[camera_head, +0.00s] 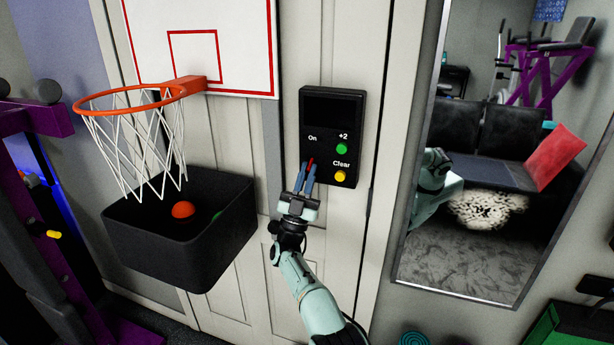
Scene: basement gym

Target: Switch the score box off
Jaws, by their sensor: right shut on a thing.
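The score box (333,108) is a black panel on the white door, with a dark, blank display at its top. It carries the labels "On", "+2" and "Clear", a green button (341,149) and a yellow button (340,176). A small red switch (310,162) shows at its lower left, below "On". My right gripper (308,174) reaches up from below, its blue fingertips closed around the red switch and partly hiding it. My left gripper does not show in the head view.
A basketball hoop (150,96) with a net hangs left of the box. Below it a black bin (180,246) holds an orange ball (183,210). A tall mirror (470,230) stands to the right and reflects the room and part of my arm.

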